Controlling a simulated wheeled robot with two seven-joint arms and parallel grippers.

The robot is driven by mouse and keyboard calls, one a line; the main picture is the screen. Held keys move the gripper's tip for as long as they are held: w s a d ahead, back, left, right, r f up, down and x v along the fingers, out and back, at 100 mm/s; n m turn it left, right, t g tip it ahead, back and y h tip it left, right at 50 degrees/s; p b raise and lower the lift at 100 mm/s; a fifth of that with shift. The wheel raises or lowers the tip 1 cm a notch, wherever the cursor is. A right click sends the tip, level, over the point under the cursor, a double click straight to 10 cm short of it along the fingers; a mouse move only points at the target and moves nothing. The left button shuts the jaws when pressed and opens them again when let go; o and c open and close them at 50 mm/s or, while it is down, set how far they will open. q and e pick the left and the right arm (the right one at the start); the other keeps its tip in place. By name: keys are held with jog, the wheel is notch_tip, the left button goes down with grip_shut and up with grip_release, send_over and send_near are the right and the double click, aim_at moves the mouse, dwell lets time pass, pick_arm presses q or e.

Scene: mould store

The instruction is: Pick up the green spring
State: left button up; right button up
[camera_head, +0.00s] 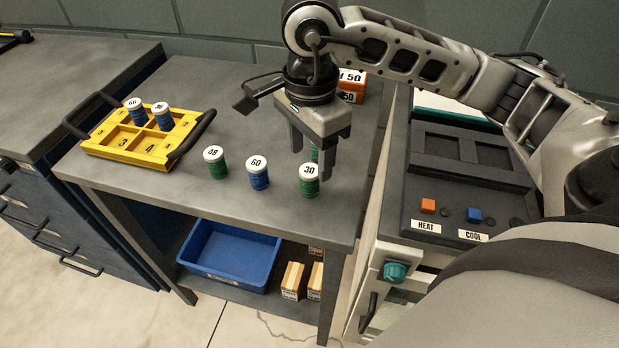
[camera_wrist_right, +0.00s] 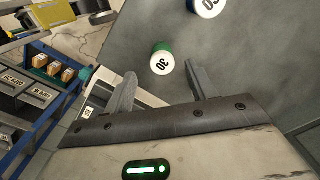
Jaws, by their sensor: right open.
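Green springs with white numbered caps stand upright on the grey bench. One marked 30 (camera_head: 309,189) is near the front edge, just below my right gripper (camera_head: 312,158) in the head view. Another green spring (camera_head: 215,170) stands further left. In the right wrist view, a green spring marked 30 (camera_wrist_right: 159,48) stands just beyond the gap between the open, empty fingers (camera_wrist_right: 161,76). I see no contact. My left gripper is not in view.
A blue spring marked 60 (camera_head: 258,180) stands between the two front green ones. A yellow tray (camera_head: 108,152) holds two blue springs. An orange box (camera_head: 352,84) sits behind the gripper; a heat/cool press (camera_head: 424,200) is at right. A blue bin (camera_head: 230,254) lies below the bench.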

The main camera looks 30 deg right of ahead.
aim_at(309, 170)
notch_tip(309, 170, down, 5)
jog(key=shift+w+r+p, duration=0.1)
jog(key=shift+w+p, duration=0.05)
jog(key=shift+p, duration=0.2)
jog(key=c, duration=1.1)
jog(key=shift+r, duration=0.5)
notch_tip(309, 170, up, 2)
jog(key=shift+w+r, duration=0.1)
jog(key=shift+r, duration=0.05)
jog(key=a+r+b, duration=0.1)
jog(key=a+r, duration=0.8)
jog(key=a, duration=0.5)
jog(key=shift+s+r, duration=0.35)
jog(key=shift+s, duration=0.1)
